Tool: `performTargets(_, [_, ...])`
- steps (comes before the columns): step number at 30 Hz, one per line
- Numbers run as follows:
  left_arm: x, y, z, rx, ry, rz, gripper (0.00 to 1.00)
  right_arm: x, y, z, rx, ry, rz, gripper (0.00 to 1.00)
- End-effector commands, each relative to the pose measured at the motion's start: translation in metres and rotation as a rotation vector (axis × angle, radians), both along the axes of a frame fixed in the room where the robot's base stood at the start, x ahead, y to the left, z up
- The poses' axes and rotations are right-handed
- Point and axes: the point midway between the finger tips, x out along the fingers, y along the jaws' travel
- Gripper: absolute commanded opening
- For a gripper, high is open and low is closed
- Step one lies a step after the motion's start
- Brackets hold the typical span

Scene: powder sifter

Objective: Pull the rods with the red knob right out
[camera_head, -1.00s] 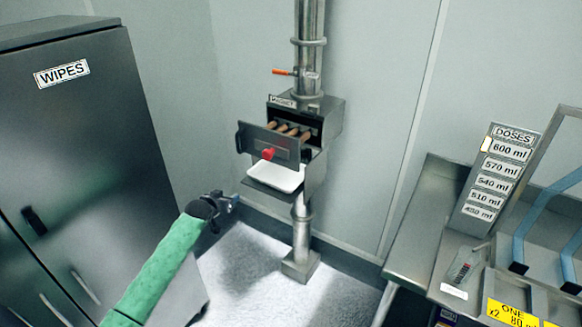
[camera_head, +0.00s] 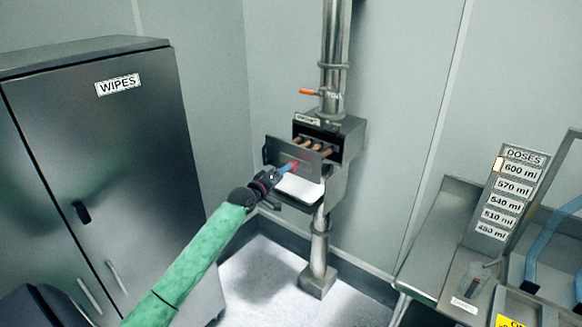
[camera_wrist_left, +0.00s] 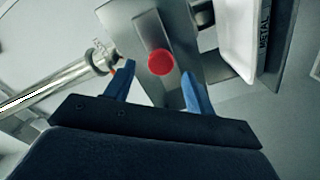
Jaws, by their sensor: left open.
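The red knob (camera_head: 292,165) sits on the front plate (camera_head: 279,153) of the steel sifter box on the vertical pipe. Brown rods (camera_head: 317,145) show behind the plate, partly drawn out of the housing (camera_head: 351,133). My left gripper (camera_head: 288,168) is at the knob in the head view, partly covering it. In the left wrist view the red knob (camera_wrist_left: 161,62) lies between the two blue fingertips (camera_wrist_left: 158,75), with a gap on both sides. The gripper is open and not closed on it. My right gripper is not in view.
A white tray (camera_head: 300,187) sits below the plate, close under my left gripper. A WIPES cabinet (camera_head: 130,150) stands left. A steel bench with a DOSES sign (camera_head: 524,155) stands right. An orange-handled valve (camera_head: 312,92) is on the pipe above.

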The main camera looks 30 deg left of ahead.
Motion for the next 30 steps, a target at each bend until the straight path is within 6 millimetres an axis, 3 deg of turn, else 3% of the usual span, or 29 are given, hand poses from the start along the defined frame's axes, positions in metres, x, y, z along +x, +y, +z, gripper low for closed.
performTargets(12, [0.046,-0.003,0.001,0.001,0.001,0.000,0.55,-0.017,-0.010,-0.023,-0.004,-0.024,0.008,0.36])
performTargets(24, [0.051,-0.004,0.000,0.002,0.000,0.000,0.55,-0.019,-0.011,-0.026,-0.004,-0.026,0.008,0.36])
performTargets(30, [0.051,-0.004,0.000,0.002,0.000,0.000,0.15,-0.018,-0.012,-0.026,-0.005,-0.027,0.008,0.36])
